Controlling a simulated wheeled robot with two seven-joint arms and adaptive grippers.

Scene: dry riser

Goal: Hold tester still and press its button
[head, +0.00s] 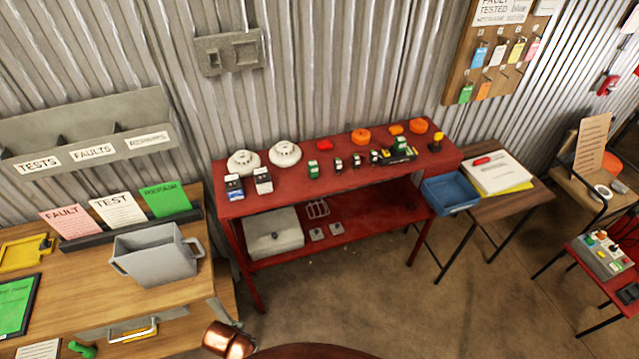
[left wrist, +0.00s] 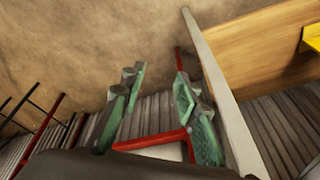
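My left gripper (left wrist: 158,88) shows in the left wrist view with its green-padded fingers apart and nothing between them. Neither gripper shows in the head view. I cannot tell for sure which thing is the tester. A grey box with several coloured buttons or knobs (head: 602,254) sits on a small red table at the far right of the head view. Two small boxes with dark and white faces, one on the left (head: 234,187) and one on the right (head: 263,181), stand at the left end of the red bench. No gripper is seen near any of these.
The red bench (head: 345,190) also holds white round detectors (head: 285,153), small green-and-black items and orange rings. A blue tray (head: 450,194) is right of it. A grey bin (head: 155,257) stands on the wooden desk at left. A copper cylinder (head: 229,341) shows at the bottom. Floor between is open.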

